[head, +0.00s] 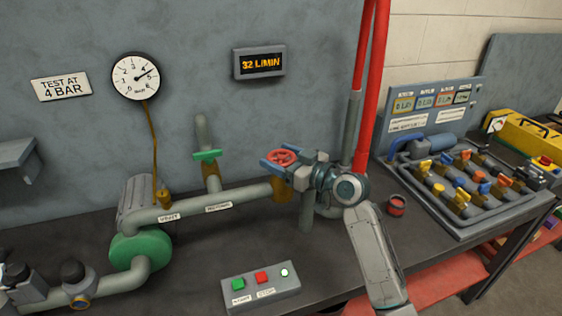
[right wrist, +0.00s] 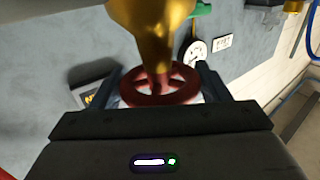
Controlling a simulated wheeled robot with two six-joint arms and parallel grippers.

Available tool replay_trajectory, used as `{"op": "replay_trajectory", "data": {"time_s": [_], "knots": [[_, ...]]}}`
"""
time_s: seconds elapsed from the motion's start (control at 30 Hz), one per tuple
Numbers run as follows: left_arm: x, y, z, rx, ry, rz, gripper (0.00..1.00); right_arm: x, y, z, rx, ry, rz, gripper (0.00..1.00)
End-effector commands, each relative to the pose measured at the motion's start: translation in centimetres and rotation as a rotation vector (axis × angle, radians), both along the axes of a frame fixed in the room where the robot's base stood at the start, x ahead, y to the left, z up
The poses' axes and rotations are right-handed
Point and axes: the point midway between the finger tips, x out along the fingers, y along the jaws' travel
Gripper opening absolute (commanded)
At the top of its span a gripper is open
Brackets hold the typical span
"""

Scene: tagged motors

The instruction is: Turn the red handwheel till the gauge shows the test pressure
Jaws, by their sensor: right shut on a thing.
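The red handwheel (head: 283,156) sits on the valve at the right end of the grey pipe (head: 240,199). My right gripper (head: 286,163) is shut on the handwheel, with its fingers on opposite sides of the rim. In the right wrist view the handwheel (right wrist: 160,92) lies between the two dark fingers (right wrist: 165,82), below a brass valve body (right wrist: 152,35). The round white gauge (head: 135,76) hangs on the wall, its needle pointing to the upper right, around 4 or a little above. The sign (head: 61,87) reads TEST AT 4 BAR. My left gripper is not seen.
A display (head: 259,62) on the wall reads 32 L/MIN. A button box (head: 261,286) with green and red buttons stands at the bench front. A green pump (head: 140,251) is at the left. A valve manifold (head: 466,187) and a small red can (head: 397,205) stand right of my arm.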

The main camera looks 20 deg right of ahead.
Motion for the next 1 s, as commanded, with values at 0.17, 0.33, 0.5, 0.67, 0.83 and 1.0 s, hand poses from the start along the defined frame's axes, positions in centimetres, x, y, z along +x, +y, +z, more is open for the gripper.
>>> {"op": "replay_trajectory", "data": {"time_s": [0.17, 0.33, 0.5, 0.67, 0.83, 1.0], "knots": [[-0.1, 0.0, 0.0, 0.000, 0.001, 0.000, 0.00, 0.0, 0.0, 0.0, -0.003, 0.000, -0.001, 0.75], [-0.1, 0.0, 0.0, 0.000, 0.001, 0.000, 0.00, 0.0, 0.0, 0.0, -0.002, 0.000, -0.001, 0.91], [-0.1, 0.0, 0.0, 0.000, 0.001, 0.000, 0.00, 0.0, 0.0, 0.0, -0.001, 0.000, -0.002, 0.91], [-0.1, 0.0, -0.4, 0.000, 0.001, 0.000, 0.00, -0.7, -0.6, -0.2, -0.005, -0.001, -0.003, 0.91], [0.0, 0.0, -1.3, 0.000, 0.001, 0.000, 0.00, -2.8, -2.1, -0.4, -0.010, -0.002, -0.003, 0.91], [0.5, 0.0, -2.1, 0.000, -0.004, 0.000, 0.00, -5.2, -3.8, -0.4, -0.010, -0.001, -0.004, 0.91]]}}
